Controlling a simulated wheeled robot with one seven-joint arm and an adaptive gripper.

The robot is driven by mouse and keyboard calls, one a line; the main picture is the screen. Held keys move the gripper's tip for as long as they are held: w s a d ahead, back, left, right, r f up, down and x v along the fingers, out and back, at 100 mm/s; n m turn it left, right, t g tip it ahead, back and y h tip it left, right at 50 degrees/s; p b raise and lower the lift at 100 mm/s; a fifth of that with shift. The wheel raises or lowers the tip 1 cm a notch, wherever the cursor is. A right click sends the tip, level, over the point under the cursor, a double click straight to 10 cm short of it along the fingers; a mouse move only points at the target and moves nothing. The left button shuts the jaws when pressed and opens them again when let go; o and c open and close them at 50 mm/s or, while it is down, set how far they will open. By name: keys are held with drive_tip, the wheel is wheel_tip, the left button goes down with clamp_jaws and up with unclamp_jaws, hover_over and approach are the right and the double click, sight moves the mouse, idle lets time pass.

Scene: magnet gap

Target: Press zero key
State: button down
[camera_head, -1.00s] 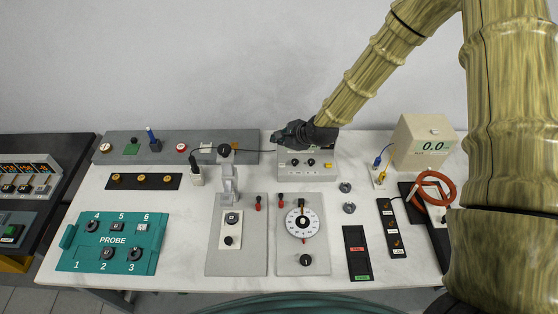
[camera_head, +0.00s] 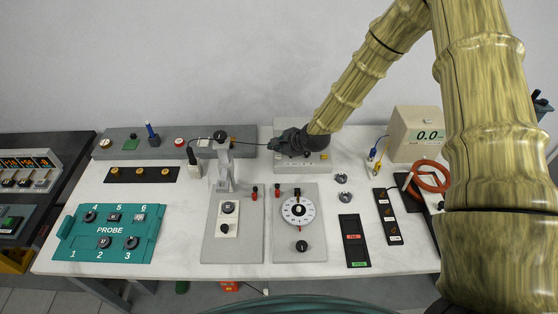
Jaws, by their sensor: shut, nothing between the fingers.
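A pale grey instrument box (camera_head: 312,168) stands at the back middle of the bench, with dark knobs and a small yellow key (camera_head: 324,157) at the right of its panel. No label reading zero is legible, so I cannot tell which key is the zero key. My gripper (camera_head: 275,144) is dark, shut and empty. It is in front of the box's upper part in the picture, pointing left, and hides part of the panel. I cannot tell whether it touches the box. A cream meter (camera_head: 408,122) at the back right shows 0.0.
A thin dark cable runs left from near my gripper to a black probe (camera_head: 192,157). A red coil (camera_head: 429,180) lies right. White bench shows between them.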

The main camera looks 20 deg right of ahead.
sight(276, 158)
drive_tip(key=f, duration=0.1)
drive_tip(key=w+f, duration=0.1)
drive_tip(key=shift+w+f, duration=0.25)
drive_tip(key=shift+f, duration=0.05)
drive_tip(key=shift+s+r, duration=0.4)
drive_tip(key=shift+w+f, duration=0.2)
drive_tip(key=shift+w, duration=0.05)
drive_tip(key=shift+s, duration=0.1)
drive_tip(key=shift+r, duration=0.15)
drive_tip(key=shift+f+b, duration=0.25)
drive_tip(key=shift+b, duration=0.05)
drive_tip(key=shift+f, duration=0.25)
